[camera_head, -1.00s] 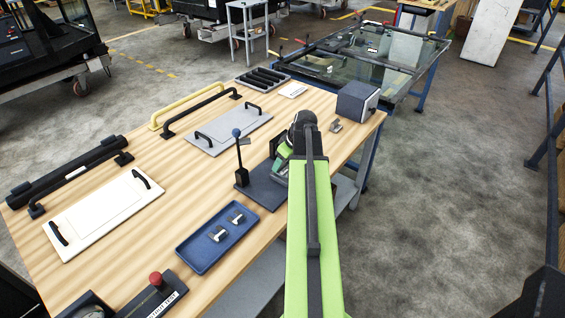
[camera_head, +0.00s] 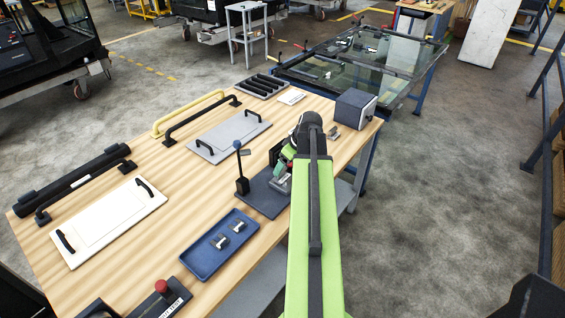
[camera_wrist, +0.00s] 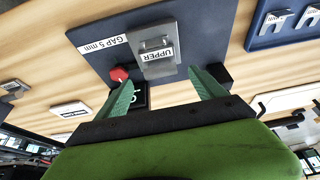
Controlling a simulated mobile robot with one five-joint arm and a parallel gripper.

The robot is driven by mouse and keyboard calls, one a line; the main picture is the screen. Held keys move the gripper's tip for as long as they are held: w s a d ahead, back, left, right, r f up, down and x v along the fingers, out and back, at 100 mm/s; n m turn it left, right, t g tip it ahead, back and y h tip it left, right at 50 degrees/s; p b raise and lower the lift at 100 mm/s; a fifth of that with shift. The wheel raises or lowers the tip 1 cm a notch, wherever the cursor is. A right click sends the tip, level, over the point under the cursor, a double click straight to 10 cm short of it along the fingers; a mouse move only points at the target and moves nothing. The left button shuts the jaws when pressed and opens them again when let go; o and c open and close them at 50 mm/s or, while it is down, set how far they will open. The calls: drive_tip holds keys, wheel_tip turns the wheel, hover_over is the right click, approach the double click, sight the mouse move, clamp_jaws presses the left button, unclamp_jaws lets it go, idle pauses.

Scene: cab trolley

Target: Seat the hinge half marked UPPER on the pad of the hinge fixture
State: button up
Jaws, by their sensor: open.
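The hinge half marked UPPER (camera_wrist: 156,47) lies on the light grey pad (camera_wrist: 166,28) of the dark hinge fixture in the wrist view. Its label faces the camera. Whether it sits fully flat on the pad I cannot tell. The fixture's base (camera_head: 262,196) stands near the bench's right edge in the head view, partly behind my arm. My gripper (camera_wrist: 163,92) is open, with its two green fingers apart, empty, and below the hinge half in the wrist picture. In the head view my gripper (camera_head: 284,166) is over the fixture's right side, its fingertips partly hidden.
A blue tray (camera_head: 203,270) with two small metal parts lies in front of the fixture. An upright lever (camera_head: 240,165) stands on the fixture's left side. A red knob (camera_wrist: 120,74) is beside the pad. A dark box (camera_head: 354,108) stands at the bench's far right corner.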

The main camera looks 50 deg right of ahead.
drive_tip(key=p+v, duration=0.9)
drive_tip(key=v, duration=0.3)
drive_tip(key=shift+w, duration=0.1)
drive_tip(key=w+a+f+g+b, duration=0.1)
drive_tip(key=w+a, duration=0.2)
drive_tip(key=a, duration=0.5)
drive_tip(key=w+a+f+g+y+b, duration=0.15)
drive_tip(key=w+a, duration=0.25)
drive_tip(key=a, duration=0.4)
drive_tip(key=w+a+f+h, duration=0.1)
drive_tip(key=w+a+f, duration=0.15)
drive_tip(key=a, duration=0.55)
drive_tip(key=a+f+m+g+b, duration=0.1)
drive_tip(key=a+g+b, duration=0.1)
drive_tip(key=a, duration=2)
drive_tip(key=shift+a+f+h, duration=0.2)
drive_tip(key=shift+f+h, duration=0.1)
drive_tip(key=shift+h, duration=0.15)
